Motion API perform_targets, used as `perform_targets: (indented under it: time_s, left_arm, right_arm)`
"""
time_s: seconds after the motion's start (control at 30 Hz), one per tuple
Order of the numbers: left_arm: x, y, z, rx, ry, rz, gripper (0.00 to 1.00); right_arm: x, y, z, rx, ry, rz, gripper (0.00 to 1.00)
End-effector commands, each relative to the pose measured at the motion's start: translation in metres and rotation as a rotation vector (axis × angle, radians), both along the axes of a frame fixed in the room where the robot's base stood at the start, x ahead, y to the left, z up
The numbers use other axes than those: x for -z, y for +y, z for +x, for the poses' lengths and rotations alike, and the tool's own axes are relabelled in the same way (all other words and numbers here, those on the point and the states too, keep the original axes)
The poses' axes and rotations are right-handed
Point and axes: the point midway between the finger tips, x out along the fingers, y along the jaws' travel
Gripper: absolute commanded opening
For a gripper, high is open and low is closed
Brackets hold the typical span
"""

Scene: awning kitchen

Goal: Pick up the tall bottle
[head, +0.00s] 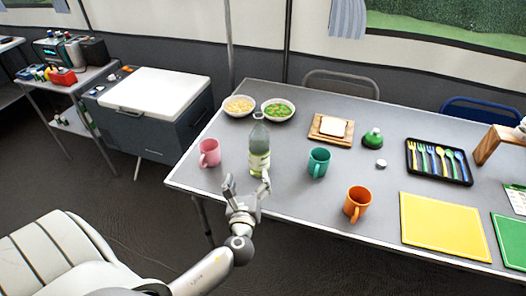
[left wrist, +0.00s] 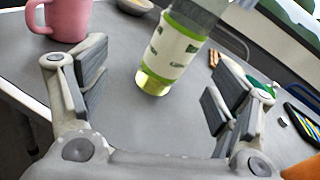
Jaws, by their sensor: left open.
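The tall bottle (head: 259,150) stands upright on the grey table, clear with a pale green label and yellow-green liquid at its base. My left gripper (head: 247,186) is open at the table's front edge, just in front of the bottle and apart from it. In the left wrist view the bottle (left wrist: 176,50) is beyond the open fingers (left wrist: 155,100), roughly between them, its top cut off by the frame. My right gripper is not in view.
A pink mug (head: 209,153) stands left of the bottle, a teal mug (head: 318,162) right, and an orange mug (head: 357,203) farther right. Two food bowls (head: 278,109) sit behind. A yellow mat (head: 444,226) lies at the right. Bare table surrounds the bottle's base.

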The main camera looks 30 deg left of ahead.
Motion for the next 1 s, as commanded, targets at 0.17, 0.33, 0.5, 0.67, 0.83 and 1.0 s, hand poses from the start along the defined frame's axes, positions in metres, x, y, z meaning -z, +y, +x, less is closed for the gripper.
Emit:
perform_targets:
  time_s: [0.17,0.33,0.5,0.67,0.83,1.0]
  left_arm:
    - [-0.012,-0.007,0.015,0.070,0.034,0.228,0.83]
    - [-0.015,-0.001,0.033,0.079,0.039,0.267,0.83]
    - [-0.014,0.010,0.056,0.079,0.039,0.262,0.83]
    - [-0.014,0.015,0.066,0.079,0.040,0.259,0.83]
    - [-0.017,0.024,0.081,0.078,0.039,0.261,0.83]
    - [-0.016,0.035,0.102,0.078,0.040,0.260,0.83]
  right_arm:
    - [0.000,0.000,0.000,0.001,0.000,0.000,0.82]
    - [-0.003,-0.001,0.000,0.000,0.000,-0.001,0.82]
    - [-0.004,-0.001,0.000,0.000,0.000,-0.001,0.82]
    - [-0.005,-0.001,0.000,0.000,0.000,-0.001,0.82]
    - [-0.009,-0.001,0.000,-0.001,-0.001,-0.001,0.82]
    - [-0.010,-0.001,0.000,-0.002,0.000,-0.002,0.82]
